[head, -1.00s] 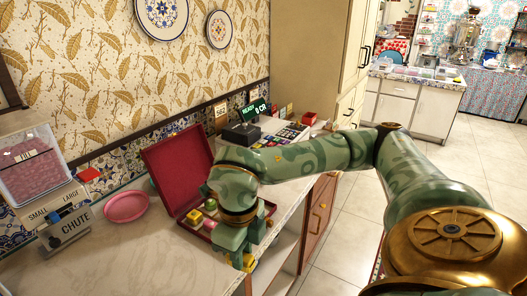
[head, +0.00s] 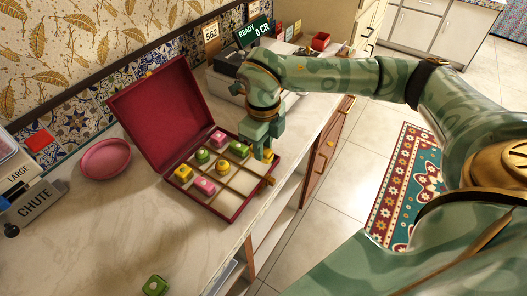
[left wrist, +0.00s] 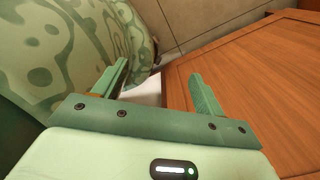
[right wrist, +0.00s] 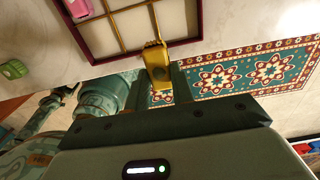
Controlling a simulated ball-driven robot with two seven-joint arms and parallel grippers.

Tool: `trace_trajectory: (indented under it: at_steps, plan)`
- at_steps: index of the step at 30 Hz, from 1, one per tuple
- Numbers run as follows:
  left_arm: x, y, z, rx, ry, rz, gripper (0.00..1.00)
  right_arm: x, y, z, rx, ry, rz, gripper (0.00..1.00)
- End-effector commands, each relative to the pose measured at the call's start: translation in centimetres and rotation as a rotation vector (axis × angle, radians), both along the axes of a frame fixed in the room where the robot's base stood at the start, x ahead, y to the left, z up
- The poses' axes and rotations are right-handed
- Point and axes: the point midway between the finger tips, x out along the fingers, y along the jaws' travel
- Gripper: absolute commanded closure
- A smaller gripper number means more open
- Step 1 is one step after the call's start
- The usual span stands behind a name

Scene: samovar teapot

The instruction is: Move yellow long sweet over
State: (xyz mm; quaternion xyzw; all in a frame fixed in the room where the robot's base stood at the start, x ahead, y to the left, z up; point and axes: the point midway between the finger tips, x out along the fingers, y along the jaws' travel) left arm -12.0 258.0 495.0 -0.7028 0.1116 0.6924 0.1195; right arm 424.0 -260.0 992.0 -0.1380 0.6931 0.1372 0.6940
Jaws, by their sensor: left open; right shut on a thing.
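The yellow long sweet (right wrist: 157,62) is between the fingers of my right gripper (right wrist: 160,78) in the right wrist view. In the head view my right gripper (head: 265,148) is shut on it at the back right of the open red box (head: 228,214), with the yellow sweet (head: 268,156) just showing under the fingers. I cannot tell whether the sweet touches the box floor. My left gripper (left wrist: 160,78) is open and empty beside a wooden panel in the left wrist view; it is out of the head view.
The box holds pink (head: 204,187), green (head: 202,156) and yellow (head: 183,173) sweets; its front right compartments look empty. A green sweet (head: 155,285) lies on the counter. A pink plate (head: 106,158) stands left of the raised lid (head: 170,112). A till (head: 226,72) stands behind.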

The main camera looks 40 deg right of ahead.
Motion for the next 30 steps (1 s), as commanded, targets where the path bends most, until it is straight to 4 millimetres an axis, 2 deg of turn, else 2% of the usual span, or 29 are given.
trace_trajectory:
  at_steps: [1,4,10,14,19,30]
  plan:
    - [0.0,0.0,-0.7,0.0,0.002,0.0,0.29,0.9,-0.6,-1.6,0.0,0.006,-0.005,0.98]
    - [0.5,-0.1,-1.3,-0.001,-0.004,0.001,0.29,2.2,-1.3,-3.6,0.0,0.007,-0.002,0.98]
    - [1.9,-0.6,-1.8,-0.009,-0.026,0.004,0.29,3.6,-2.2,-5.1,0.0,0.002,0.0,0.98]
    - [1.7,-0.8,-2.2,-0.012,-0.022,0.006,0.29,4.2,-2.6,-6.1,0.001,0.003,0.0,0.98]
    - [1.0,-0.8,-3.2,-0.011,-0.008,0.006,0.29,4.2,-2.6,-9.0,0.0,0.004,0.002,0.98]
    - [0.7,-0.7,-3.1,-0.01,-0.004,0.005,0.29,4.2,-2.7,-9.4,-0.001,0.002,0.001,0.98]
